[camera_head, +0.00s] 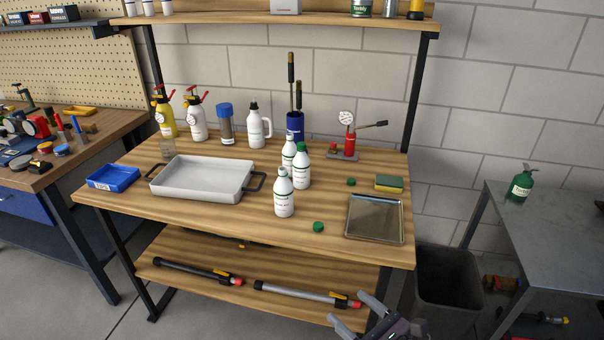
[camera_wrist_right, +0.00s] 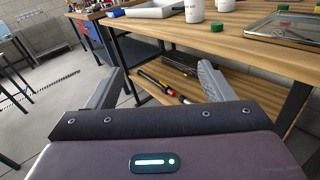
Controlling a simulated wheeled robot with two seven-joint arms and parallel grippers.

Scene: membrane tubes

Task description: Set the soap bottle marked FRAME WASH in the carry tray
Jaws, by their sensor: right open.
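My right gripper (camera_head: 352,312) is open and empty, low in front of the bench and apart from the bottles. In the right wrist view its fingers (camera_wrist_right: 160,76) stand wide apart. My left gripper is not in view.
Loose green caps (camera_head: 318,227) lie right of the bottles, near a shallow metal tray (camera_head: 375,238) and a sponge (camera_head: 389,183). A blue bin (camera_head: 112,178) is left of the carry tray. Spray bottles and a white jug (camera_head: 257,130) stand behind. A lower shelf (camera_head: 210,272) holds tubes.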

